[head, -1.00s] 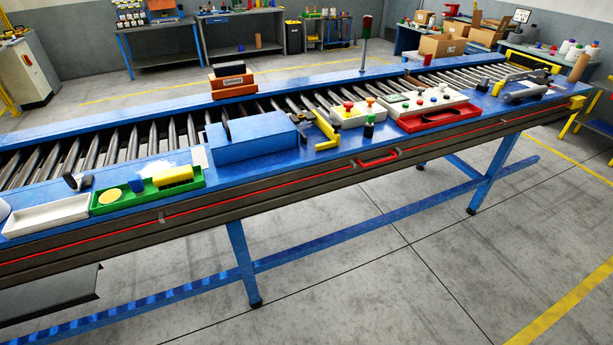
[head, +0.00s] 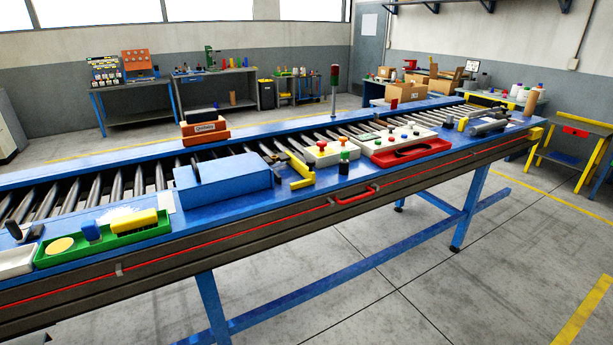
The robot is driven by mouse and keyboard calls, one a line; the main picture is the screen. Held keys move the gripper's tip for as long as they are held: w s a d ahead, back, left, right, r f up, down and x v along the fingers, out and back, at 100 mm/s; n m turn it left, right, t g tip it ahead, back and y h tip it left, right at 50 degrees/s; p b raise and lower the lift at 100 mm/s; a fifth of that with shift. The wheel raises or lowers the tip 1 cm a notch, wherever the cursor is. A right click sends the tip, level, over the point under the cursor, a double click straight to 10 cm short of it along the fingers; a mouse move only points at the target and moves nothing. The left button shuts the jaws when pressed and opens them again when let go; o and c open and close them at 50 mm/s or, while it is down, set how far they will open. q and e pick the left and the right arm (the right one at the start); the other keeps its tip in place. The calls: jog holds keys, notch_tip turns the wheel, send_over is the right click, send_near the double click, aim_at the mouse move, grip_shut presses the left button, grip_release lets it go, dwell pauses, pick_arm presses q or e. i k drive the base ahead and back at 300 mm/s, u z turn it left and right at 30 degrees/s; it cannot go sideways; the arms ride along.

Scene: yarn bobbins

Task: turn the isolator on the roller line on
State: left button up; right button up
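The roller line (head: 150,178) runs across the view on a blue frame. No part on it is clearly marked as the isolator, and its switch position cannot be read. A small white control box (head: 313,158) with red and yellow knobs sits near the middle of the line. Right of it is a longer white panel (head: 391,147) with several coloured buttons. A blue box (head: 226,184) with a dark upright piece at its left stands left of them. Neither of my grippers is in view.
A green tray (head: 104,253) with a yellow block, a red tray (head: 413,155) and a yellow clamp-like tool (head: 300,172) lie along the near edge. A red handle (head: 354,196) is on the front side. The concrete floor (head: 400,290) in front is clear.

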aim_at(321, 144)
jog(key=u, duration=0.55)
jog(key=k, duration=0.65)
jog(key=u, duration=0.7)
jog(key=i, duration=0.7)
jog(key=z, duration=0.55)
jog(key=i, duration=0.8)
jog(key=z, duration=0.8)
